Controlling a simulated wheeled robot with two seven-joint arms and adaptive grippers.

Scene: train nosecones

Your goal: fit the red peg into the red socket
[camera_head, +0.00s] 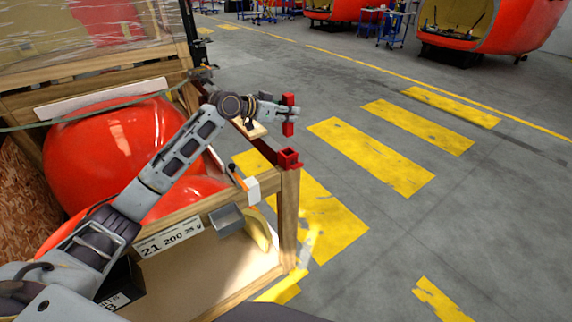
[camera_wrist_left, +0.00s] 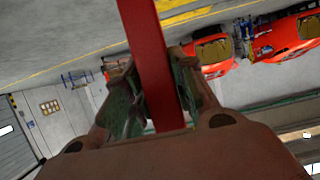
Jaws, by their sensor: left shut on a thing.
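The red peg (camera_head: 288,127) is a red square bar held upright in my left gripper (camera_head: 284,114). The gripper's fingers are shut around its middle, and red ends show above and below them. The peg also shows in the left wrist view (camera_wrist_left: 155,65), passing between the fingers (camera_wrist_left: 160,95). The red socket (camera_head: 288,158) is a small open-topped square box on top of the wooden corner post. In the head view the peg is above the socket in the picture, apart from it. Its exact height and depth offset cannot be told. My right gripper is not in view.
A wooden crate (camera_head: 289,215) with large red nosecones (camera_head: 110,150) stands at the left. A grey metal bin (camera_head: 226,219) hangs on its inside rail. Open floor with yellow stripes (camera_head: 370,155) lies to the right. Carts (camera_head: 393,27) and red nosecones stand far back.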

